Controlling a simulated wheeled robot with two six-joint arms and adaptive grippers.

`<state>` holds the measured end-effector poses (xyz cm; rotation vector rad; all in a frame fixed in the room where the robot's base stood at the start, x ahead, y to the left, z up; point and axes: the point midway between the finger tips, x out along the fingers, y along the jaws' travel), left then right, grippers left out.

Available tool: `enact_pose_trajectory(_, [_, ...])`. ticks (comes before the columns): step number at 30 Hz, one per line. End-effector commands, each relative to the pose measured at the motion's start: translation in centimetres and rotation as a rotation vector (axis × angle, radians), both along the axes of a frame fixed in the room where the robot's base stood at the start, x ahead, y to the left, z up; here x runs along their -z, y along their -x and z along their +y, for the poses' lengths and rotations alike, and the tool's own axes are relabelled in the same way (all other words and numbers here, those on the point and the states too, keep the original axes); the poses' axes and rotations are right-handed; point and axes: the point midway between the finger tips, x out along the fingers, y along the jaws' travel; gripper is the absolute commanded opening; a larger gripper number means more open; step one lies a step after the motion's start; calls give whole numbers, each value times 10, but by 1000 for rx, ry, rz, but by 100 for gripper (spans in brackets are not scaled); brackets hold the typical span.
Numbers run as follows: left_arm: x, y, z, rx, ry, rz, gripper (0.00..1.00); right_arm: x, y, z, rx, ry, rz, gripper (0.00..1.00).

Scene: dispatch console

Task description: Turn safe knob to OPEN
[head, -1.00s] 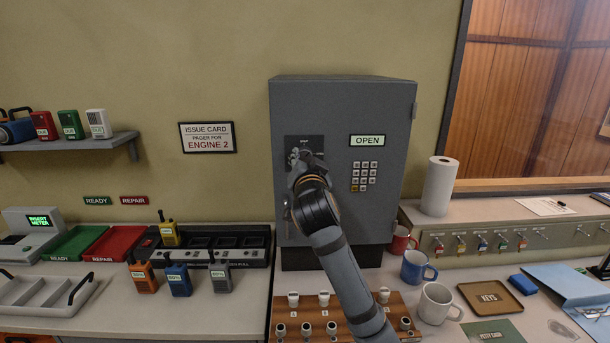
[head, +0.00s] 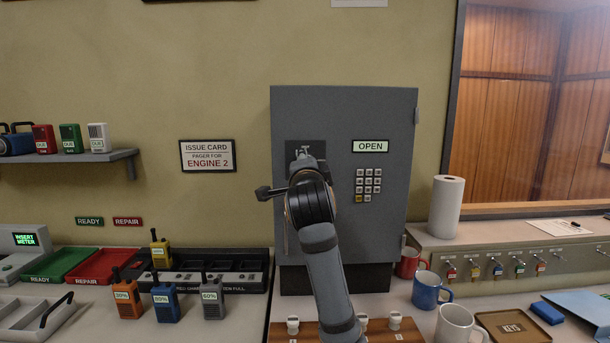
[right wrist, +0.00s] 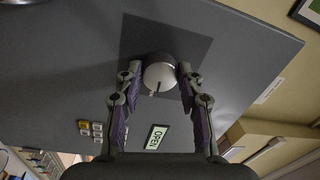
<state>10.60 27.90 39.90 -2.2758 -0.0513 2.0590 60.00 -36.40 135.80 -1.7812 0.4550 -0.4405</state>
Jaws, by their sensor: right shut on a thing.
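The grey safe (head: 345,110) stands against the wall with a dark knob plate (head: 318,148) on its door. A lit OPEN sign (head: 370,146) is right of the plate; it also shows in the right wrist view (right wrist: 157,137). In the right wrist view, the round knob (right wrist: 160,74) sits between my right fingers, on its dark square plate (right wrist: 190,45). A dark mark on its face points down toward the OPEN sign side of that view. My right gripper (right wrist: 160,77) is shut on the knob. In the head view my gripper (head: 304,157) mostly hides it. My left gripper is not in view.
A keypad (head: 368,184) is right of my right wrist on the door. Mugs (head: 427,289) and a paper roll (head: 446,205) stand to the right. Radios (head: 166,303) and trays (head: 92,265) are on the left counter. A wooden rack (head: 382,331) is below the safe.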

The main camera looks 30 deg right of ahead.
Motion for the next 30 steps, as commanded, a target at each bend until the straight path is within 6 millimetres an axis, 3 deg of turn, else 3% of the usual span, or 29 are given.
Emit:
enact_pose_trajectory(21, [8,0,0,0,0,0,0,1,0,0,0,-57,-32,6])
enact_pose_trajectory(22, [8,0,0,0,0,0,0,1,0,0,0,-57,-32,41])
enact_pose_trajectory(26, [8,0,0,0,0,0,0,0,0,0,0,-57,-32,59])
enact_pose_trajectory(30, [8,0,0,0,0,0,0,0,0,0,0,-55,-32,61])
